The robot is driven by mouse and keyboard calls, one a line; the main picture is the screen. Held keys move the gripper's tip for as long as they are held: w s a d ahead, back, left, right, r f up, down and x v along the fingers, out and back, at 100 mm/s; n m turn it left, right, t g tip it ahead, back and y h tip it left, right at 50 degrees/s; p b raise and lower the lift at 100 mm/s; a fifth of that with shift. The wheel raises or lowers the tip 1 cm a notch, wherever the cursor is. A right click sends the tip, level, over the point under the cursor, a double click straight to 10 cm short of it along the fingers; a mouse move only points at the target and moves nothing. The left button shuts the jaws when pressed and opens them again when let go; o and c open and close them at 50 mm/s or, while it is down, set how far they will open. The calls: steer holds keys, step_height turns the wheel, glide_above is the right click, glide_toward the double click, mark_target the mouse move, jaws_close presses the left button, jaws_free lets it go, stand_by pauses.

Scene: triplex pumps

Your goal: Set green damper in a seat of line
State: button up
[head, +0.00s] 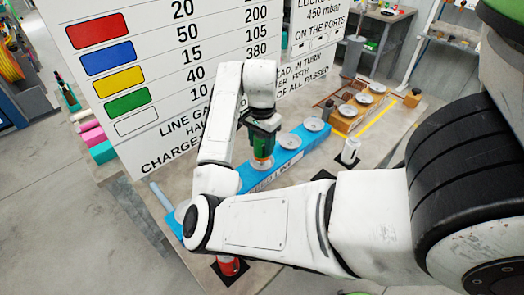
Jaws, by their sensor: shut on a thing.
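My gripper (262,136) points down over the blue line (250,178) and is shut on the green damper (264,145). The damper is mostly hidden by the gripper; its lower end looks orange. It is right above or at a round pale seat (262,164) of the blue line; I cannot tell whether it touches. Two more pale round seats, one near the middle (290,141) and one at the far end (314,124), are bare. Another seat (182,211) at the near end is partly hidden by my arm.
A white damper (350,151) and a red one (229,265) stand on black pads on the bench. A large sign board (140,70) rises along the left edge. Pink and green blocks (102,152) lie beyond it.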

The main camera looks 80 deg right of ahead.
mark_target(262, 150)
steer(key=shift+f+p, duration=0.35)
steer(key=shift+f, duration=1.15)
steer(key=shift+f, duration=0.15)
steer(key=o, duration=1.4)
steer(key=shift+c, duration=0.2)
step_height(262, 150, up, 12)
steer(key=shift+r+p, duration=0.15)
steer(key=shift+p, duration=0.3)
